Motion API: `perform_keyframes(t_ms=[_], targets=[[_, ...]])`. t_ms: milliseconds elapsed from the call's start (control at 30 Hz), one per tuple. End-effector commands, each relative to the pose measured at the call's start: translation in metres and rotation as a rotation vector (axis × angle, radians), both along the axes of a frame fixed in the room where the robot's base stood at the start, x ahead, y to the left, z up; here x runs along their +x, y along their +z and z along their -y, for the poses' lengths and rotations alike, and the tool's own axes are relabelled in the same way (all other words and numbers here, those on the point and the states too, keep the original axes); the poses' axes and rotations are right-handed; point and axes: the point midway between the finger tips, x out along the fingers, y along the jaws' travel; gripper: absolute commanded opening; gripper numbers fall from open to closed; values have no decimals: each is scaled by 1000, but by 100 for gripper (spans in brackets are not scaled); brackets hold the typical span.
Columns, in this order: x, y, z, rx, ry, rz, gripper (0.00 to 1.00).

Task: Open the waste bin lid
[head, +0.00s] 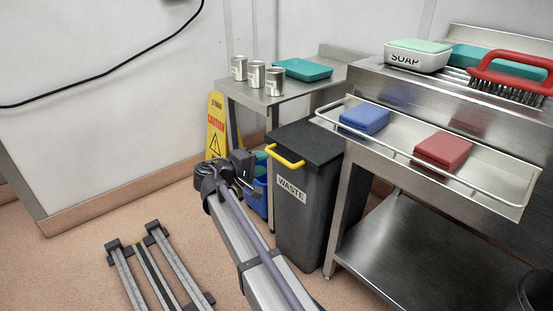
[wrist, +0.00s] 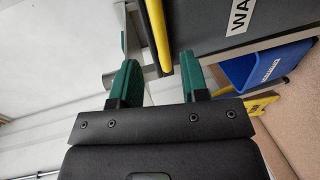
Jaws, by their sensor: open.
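The grey waste bin (head: 300,228), labelled WASTE, stands on the floor with its dark lid (head: 310,140) lying shut. A yellow bar handle (head: 286,161) is on the lid's front left edge. My gripper (head: 254,181) is just left of the bin, in front of the handle side. In the wrist view my gripper (wrist: 160,68) has its green fingers apart, with the end of the yellow handle (wrist: 157,30) between them or just beyond. I cannot tell whether the fingers touch it.
A steel table (head: 285,95) with several cans and a teal tray stands behind the bin. A steel rack (head: 350,215) stands close on the right. A caution sign (head: 216,128) and blue bucket (head: 259,190) are behind my gripper.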

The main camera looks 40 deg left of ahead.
Motion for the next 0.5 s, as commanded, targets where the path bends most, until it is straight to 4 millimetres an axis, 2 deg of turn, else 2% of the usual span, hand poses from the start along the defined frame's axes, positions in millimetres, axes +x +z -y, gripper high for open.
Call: perform_keyframes(t_ms=[100, 233, 333, 500], targets=[[29, -9, 5, 1, -2, 0, 41], [55, -14, 10, 1, -1, 0, 41], [67, -16, 13, 1, -1, 0, 41], [72, -16, 14, 1, 1, 0, 41]])
